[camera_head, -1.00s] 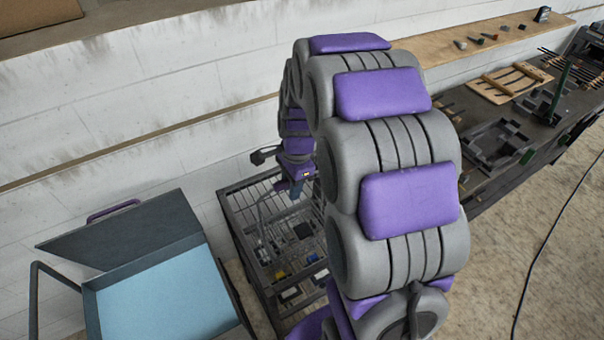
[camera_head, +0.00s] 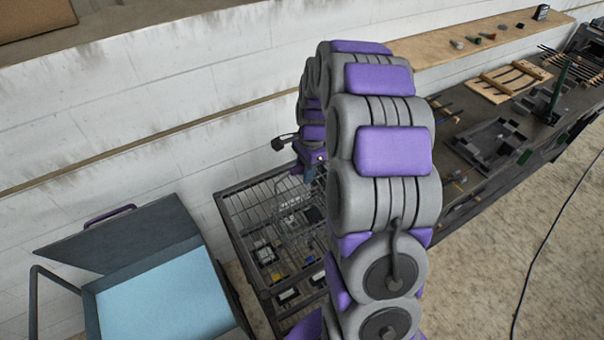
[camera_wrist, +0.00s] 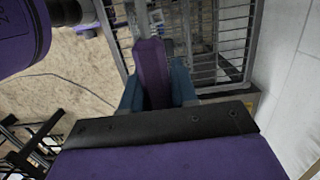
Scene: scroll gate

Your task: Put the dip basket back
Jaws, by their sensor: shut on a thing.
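My gripper (camera_head: 308,176) hangs over the dark wire rack cart (camera_head: 238,220), with my arm curving down to it.
Several small dark and yellow items lie on the rack's lower level. A dark bench (camera_head: 540,125) with trays and a slatted wooden frame (camera_head: 510,80) runs to the right. A pale wall stands behind. A black cable (camera_head: 550,235) lies on open floor at right.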

